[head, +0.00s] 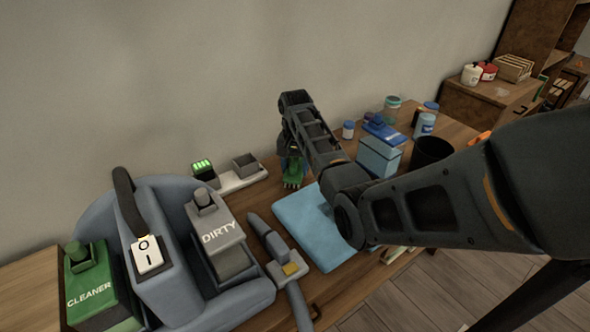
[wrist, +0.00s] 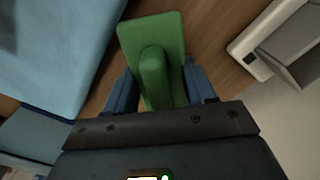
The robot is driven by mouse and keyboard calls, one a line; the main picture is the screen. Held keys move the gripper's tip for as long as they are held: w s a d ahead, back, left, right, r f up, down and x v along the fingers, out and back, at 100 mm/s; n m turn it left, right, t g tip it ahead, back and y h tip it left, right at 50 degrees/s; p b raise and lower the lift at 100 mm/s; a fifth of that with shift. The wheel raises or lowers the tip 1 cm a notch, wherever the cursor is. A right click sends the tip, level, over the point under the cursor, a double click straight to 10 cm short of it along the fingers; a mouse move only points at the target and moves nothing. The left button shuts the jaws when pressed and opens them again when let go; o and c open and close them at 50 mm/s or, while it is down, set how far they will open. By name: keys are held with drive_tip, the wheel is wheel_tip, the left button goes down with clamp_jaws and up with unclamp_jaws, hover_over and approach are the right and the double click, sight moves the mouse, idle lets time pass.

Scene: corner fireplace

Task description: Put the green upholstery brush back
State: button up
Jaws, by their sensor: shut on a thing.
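The green upholstery brush (wrist: 172,38) shows in the wrist view as a flat green plate with a raised grip. My gripper (wrist: 162,84) is shut on that grip, with a blue finger on each side. In the head view the brush (head: 293,182) hangs bristles down under my gripper (head: 290,160), close to the tabletop; whether it touches cannot be told. A pale base (head: 232,184) stands left of it near the wall, with an open grey box (head: 246,166) at its right end. Part of this grey box (wrist: 296,48) shows at the wrist view's right edge, apart from the brush.
A blue folded cloth (head: 303,226) lies right of the brush. The blue-grey cleaning machine (head: 165,285), with a green CLEANER tank (head: 88,292) and DIRTY tank (head: 222,238), stands at left. A hose nozzle (head: 285,262) lies in front. A light-blue box (head: 378,158) and jars stand at right.

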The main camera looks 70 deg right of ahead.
sight(295, 159)
drive_tip(key=shift+f, duration=0.75)
drive_tip(key=shift+f, duration=0.15)
drive_tip(key=o, duration=1.1)
wheel_tip(295, 159, up, 12)
drive_tip(key=shift+r+b, duration=0.2)
drive_tip(key=shift+b, duration=0.1)
